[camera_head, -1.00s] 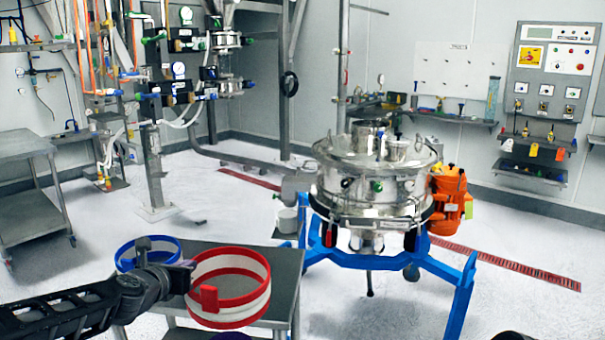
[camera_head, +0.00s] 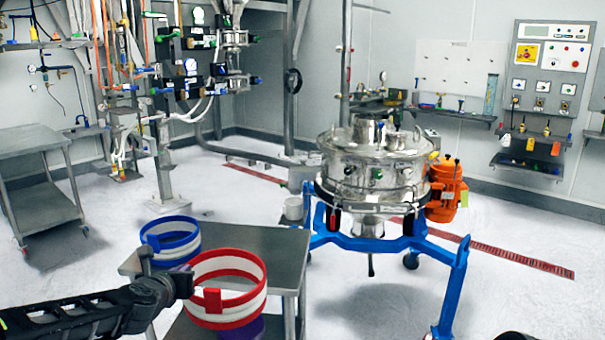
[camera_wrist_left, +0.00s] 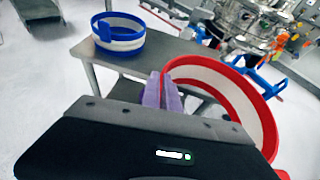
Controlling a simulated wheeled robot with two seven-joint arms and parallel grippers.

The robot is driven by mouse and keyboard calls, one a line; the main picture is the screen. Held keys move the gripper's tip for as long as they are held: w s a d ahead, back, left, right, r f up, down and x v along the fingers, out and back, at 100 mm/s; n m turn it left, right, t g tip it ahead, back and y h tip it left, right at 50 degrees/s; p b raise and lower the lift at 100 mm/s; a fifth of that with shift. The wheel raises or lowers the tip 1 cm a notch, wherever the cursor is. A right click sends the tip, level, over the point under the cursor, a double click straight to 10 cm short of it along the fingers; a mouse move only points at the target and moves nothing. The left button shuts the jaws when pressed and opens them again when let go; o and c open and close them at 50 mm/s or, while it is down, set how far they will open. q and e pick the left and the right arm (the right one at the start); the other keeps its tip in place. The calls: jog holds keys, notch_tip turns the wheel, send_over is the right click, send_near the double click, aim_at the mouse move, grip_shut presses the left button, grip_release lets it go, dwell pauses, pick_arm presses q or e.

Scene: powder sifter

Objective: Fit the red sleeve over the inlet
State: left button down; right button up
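The red sleeve (camera_head: 228,312), a red-rimmed white ring, is held by my left gripper (camera_head: 184,284) at its left side, in front of the steel table. In the left wrist view, the fingers (camera_wrist_left: 163,92) are close together at the sleeve's near wall, and the sleeve (camera_wrist_left: 235,85) extends to the right. The fingertips' contact is partly hidden. The steel sifter (camera_head: 372,170) stands to the right on a blue frame, apart from the sleeve. Short upright necks (camera_head: 367,132) rise from its lid; I cannot tell which is the inlet.
A blue-and-white sleeve (camera_head: 171,240) sits on the steel table (camera_head: 270,242), behind the red one. A purple ring (camera_head: 242,328) shows partly below the red sleeve. An orange motor (camera_head: 445,188) is on the sifter's right side. Floor is clear in front of the sifter's frame.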

aim_at(189, 305)
pick_arm(q)
jog(key=shift+n+y, duration=0.3)
jog(key=shift+y, duration=0.1)
jog(key=s+d+f, duration=0.1)
jog(key=f, duration=0.1)
jog(key=s+f, duration=0.1)
jog(key=s+d+f, duration=0.1)
jog(key=f, duration=0.1)
jog(key=shift+s+d+f, duration=0.25)
jog(key=shift+d+f, duration=0.1)
jog(key=s+d+f+h, duration=0.1)
jog(key=s+d+f, duration=0.4)
jog(key=shift+d+f+m, duration=0.3)
jog(key=shift+d+m, duration=0.05)
jog(key=shift+m, duration=0.05)
jog(key=v, duration=0.5)
jog(key=shift+s, duration=0.45)
jog(key=shift+d, duration=0.1)
